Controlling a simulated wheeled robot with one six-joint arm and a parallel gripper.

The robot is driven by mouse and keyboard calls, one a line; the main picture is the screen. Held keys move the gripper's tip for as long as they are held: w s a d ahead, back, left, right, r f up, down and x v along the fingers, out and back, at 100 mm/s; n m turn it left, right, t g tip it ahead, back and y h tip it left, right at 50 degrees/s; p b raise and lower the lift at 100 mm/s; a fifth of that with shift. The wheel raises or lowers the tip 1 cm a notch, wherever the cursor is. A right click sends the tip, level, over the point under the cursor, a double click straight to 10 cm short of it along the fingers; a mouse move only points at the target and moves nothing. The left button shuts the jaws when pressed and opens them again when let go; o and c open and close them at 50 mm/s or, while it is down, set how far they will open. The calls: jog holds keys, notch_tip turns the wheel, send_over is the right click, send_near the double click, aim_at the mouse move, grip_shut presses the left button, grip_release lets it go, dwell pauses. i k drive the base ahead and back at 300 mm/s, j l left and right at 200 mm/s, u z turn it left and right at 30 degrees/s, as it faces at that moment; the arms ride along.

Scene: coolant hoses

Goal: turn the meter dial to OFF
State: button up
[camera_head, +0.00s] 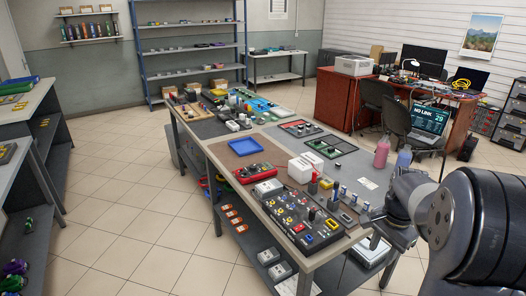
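A red device (257,172) that looks like a meter lies on the long workbench, beside a blue tray. Its dial and markings are too small to read. A dark control panel (303,222) with several coloured knobs and buttons sits at the bench's near edge; I cannot tell whether any of its knobs is a meter dial. My gripper (372,226) is at the right, by the near right corner of the bench, apart from the red device and to the right of the panel. Its fingers are small and partly merge with the background, so their opening is unclear.
On the workbench (222,154) stand a blue tray (247,146), a white box (305,168), and pink (382,152) and pale purple (403,160) bottles. A laptop (428,121) reading "NO LINK" is behind my arm. Open tiled floor (130,225) lies left of the bench.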

aim_at(252, 168)
jog(key=i+j, duration=0.65)
jog(key=i+j+z, duration=0.15)
jog(key=i+j, duration=1.1)
jog(key=j, duration=0.25)
